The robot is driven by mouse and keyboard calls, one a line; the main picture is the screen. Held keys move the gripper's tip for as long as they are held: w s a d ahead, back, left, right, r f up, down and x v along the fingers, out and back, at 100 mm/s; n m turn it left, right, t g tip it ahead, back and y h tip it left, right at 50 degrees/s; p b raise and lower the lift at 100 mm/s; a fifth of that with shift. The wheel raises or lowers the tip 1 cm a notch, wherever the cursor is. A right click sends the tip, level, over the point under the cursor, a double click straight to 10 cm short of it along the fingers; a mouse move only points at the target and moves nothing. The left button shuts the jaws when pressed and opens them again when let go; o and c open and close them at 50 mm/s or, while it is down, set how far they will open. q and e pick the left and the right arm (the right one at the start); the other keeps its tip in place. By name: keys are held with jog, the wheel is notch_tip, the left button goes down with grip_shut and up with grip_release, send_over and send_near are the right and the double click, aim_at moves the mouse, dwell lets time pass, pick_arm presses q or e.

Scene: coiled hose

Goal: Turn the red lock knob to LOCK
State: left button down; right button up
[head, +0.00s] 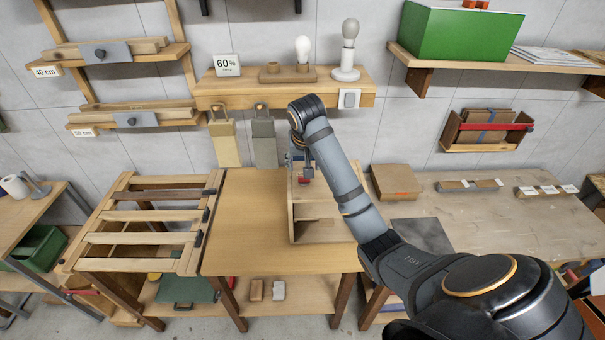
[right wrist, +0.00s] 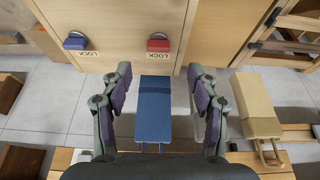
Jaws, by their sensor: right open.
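The red lock knob (right wrist: 158,45) sits on a pale wooden panel (right wrist: 125,20) in the right wrist view, with an upside-down LOCK label beside it. A blue knob (right wrist: 75,42) with its own LOCK label is to its left. My right gripper (right wrist: 159,76) is open and empty, its fingers spread to either side of the red knob's line and apart from it. In the head view my right gripper (head: 308,165) is small at the wooden cabinet (head: 325,230), with a bit of red beside it. I cannot read the knob's setting. My left gripper is not in view.
A blue hanging block (right wrist: 155,105) shows between my fingers, and a beige one (right wrist: 255,105) hangs to the right. The wall shelf (head: 285,88) is above the cabinet. A slatted wooden rack (head: 140,238) stands left; the bench top (head: 245,225) between is clear.

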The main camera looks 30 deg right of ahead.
aim_at(304, 183)
jog(key=x, duration=0.2)
jog(key=b+x, duration=0.1)
jog(key=shift+w+d, duration=0.35)
jog(key=p+x, duration=0.1)
jog(key=x, duration=0.4)
jog(key=shift+w+d+f, duration=0.1)
jog(key=shift+w+d, duration=0.05)
jog(key=shift+f, duration=0.5)
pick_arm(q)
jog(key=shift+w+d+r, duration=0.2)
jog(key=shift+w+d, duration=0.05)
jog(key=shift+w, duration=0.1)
pick_arm(e)
jog(key=shift+f, duration=0.1)
jog(key=shift+w, duration=0.1)
jog(key=c, duration=1.2)
jog(key=shift+o, duration=0.2)
